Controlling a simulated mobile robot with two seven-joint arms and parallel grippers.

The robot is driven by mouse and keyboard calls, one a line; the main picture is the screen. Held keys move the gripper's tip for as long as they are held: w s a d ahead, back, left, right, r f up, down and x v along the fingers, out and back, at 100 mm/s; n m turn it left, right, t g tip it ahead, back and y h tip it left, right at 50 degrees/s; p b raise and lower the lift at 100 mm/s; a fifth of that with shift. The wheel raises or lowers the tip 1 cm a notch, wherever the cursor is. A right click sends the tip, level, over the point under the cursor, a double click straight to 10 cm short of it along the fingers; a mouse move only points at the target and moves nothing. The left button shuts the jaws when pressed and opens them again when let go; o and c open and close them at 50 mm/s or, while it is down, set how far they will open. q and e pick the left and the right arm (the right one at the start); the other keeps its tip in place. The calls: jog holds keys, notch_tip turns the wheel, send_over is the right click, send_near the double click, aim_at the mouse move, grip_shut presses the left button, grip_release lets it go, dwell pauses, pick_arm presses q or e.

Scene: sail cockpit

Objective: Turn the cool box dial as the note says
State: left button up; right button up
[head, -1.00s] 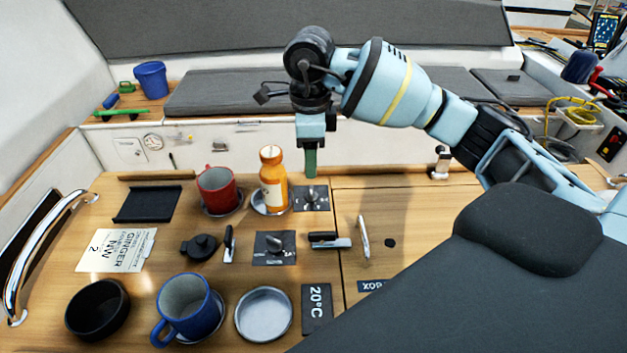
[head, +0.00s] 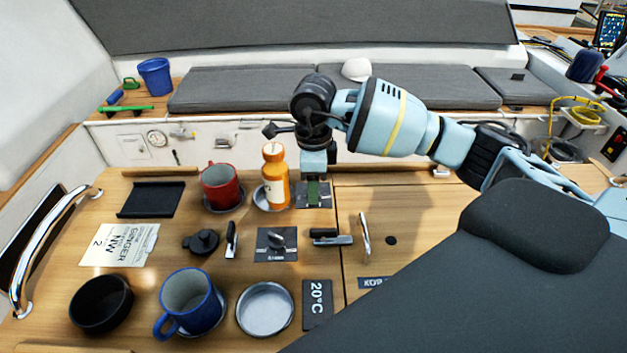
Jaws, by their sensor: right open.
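My right gripper (head: 316,194) points down over the back dial plate (head: 301,201), its fingers at the dial there and hiding most of it. It is open; whether the fingers touch the dial is unclear. A second dark dial (head: 277,238) sits on a black plate nearer the front. Which one is the cool box dial cannot be told from the labels. The paper note (head: 119,245) lies at the left of the table; it shows "GINGER", "NW" and "2", with other lines too small to read. A black plate (head: 317,304) reads "20°C". My left gripper is out of view.
An orange bottle (head: 275,178) stands close left of my right gripper, with a red mug (head: 221,186) beyond it. A blue mug (head: 189,302), black bowl (head: 102,304) and round dish (head: 265,310) stand in front. A handle (head: 364,234) rises at right.

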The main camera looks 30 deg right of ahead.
jog(key=c, duration=1)
jog(key=shift+r+m, duration=0.2)
jog(key=shift+m, duration=0.3)
jog(key=shift+m+p, duration=0.7)
jog(key=shift+m, duration=0.3)
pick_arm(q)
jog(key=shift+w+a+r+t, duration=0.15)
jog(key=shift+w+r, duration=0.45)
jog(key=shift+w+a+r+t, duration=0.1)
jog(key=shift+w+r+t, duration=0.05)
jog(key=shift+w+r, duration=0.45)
pick_arm(e)
jog(key=shift+f+m, duration=0.15)
jog(key=shift+m, duration=0.75)
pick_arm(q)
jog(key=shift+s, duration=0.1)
pick_arm(e)
jog(key=o, duration=1)
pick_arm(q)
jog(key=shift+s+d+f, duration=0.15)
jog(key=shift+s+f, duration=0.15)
pick_arm(e)
jog(key=shift+r, duration=3.9)
